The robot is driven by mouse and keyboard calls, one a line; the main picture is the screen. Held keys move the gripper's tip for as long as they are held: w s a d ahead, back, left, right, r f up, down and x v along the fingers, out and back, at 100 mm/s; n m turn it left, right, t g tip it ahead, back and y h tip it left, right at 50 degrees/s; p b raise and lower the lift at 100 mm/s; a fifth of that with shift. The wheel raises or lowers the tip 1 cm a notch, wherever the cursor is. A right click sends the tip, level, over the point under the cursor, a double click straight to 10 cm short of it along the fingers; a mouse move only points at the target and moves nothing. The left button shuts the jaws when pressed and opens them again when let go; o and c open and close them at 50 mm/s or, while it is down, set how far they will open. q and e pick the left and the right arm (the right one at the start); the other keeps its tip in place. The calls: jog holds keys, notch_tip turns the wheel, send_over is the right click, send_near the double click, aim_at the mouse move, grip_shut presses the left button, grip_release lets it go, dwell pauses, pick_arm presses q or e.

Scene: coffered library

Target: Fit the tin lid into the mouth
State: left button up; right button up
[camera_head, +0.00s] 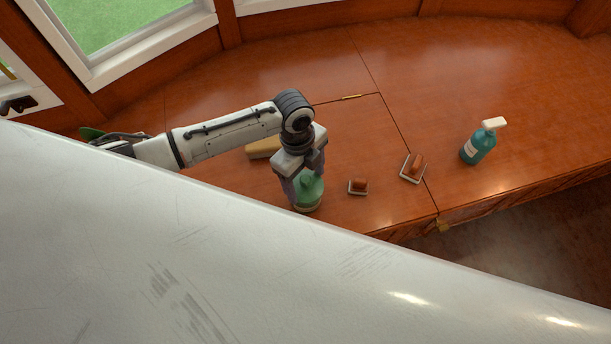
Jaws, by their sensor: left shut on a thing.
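My left gripper (300,190) points down near the front edge of the wooden desk, its fingers shut around a green domed piece (311,188), which seems to be the tin lid. A paler rim shows at the bottom of the green piece; I cannot tell whether this is the tin's mouth or part of the lid. The fingers cover its left side and top, so how the lid sits is not clear. My right gripper is not in view.
The wooden desk (440,60) is clear at the back and right. A tan block (262,148) lies behind the gripper. Two small brown-topped pieces, one small (358,186) and one larger (413,168), lie to the right. A teal spray bottle (480,147) stands farther right.

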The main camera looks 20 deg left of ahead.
pick_arm(q)
jog(key=shift+p, duration=0.8)
dwell(1.5)
jog(key=shift+f+b, duration=0.75)
jog(key=shift+f, duration=0.4)
jog(key=o, duration=1.1)
jog(key=shift+r, duration=0.1)
jog(key=r, duration=0.3)
jog(key=r+p, duration=0.1)
jog(key=r, duration=0.2)
jog(key=a+r, duration=0.1)
jog(key=r, duration=0.2)
jog(key=shift+w, duration=0.2)
jog(key=shift+a+r, duration=0.1)
jog(key=shift+r, duration=0.55)
